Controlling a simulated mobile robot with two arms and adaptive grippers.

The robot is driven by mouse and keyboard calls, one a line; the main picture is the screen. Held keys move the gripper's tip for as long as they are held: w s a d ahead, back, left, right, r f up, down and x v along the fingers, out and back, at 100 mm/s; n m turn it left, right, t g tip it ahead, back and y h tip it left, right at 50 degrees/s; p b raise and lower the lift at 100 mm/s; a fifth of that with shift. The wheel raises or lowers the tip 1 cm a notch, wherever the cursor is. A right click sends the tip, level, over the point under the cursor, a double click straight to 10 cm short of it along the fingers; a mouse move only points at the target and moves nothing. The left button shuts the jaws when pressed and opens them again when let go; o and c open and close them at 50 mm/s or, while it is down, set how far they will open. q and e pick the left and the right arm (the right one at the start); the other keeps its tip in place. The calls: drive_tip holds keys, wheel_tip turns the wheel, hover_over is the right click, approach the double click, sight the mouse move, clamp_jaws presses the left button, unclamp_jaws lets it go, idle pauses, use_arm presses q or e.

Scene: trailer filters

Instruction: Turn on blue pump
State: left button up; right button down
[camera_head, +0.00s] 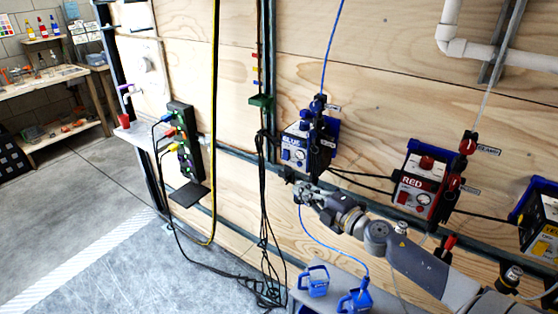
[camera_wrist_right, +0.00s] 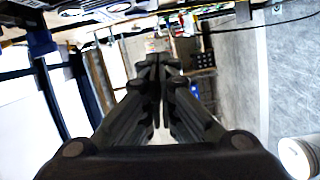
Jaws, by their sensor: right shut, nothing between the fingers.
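The blue pump (camera_head: 308,143) is mounted on the wooden wall, with a white front panel marked BLUE and a blue hose running up from its top. My right gripper (camera_head: 299,186) is just below the blue pump's front in the head view. It looks apart from the pump, though the exact gap cannot be told. In the right wrist view the fingers (camera_wrist_right: 157,62) are together, shut and empty. The pump's switch is too small to make out clearly. My left gripper is not in view.
A red pump (camera_head: 417,186) and a yellow pump (camera_head: 541,217) hang to the right. Black cables (camera_head: 264,200) hang left of the blue pump. A power strip (camera_head: 185,142) with coloured plugs is farther left. Blue jugs (camera_head: 314,283) stand below. The floor at left is clear.

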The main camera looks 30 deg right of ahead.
sight(286, 155)
drive_tip(key=shift+w+a+r+n+y, duration=0.15)
drive_tip(key=shift+a+r, duration=0.1)
drive_tip(key=shift+r, duration=0.2)
drive_tip(key=shift+s+a+r+n+y, duration=0.1)
drive_tip(key=shift+a+r+n+y, duration=0.1)
drive_tip(key=shift+r, duration=0.25)
drive_tip(key=shift+w, duration=0.1)
drive_tip(key=w+d, duration=0.2)
drive_tip(key=w, duration=0.9)
drive_tip(key=shift+w+d+f+p, duration=0.15)
drive_tip(key=shift+f+p, duration=0.15)
drive_tip(key=shift+f, duration=0.15)
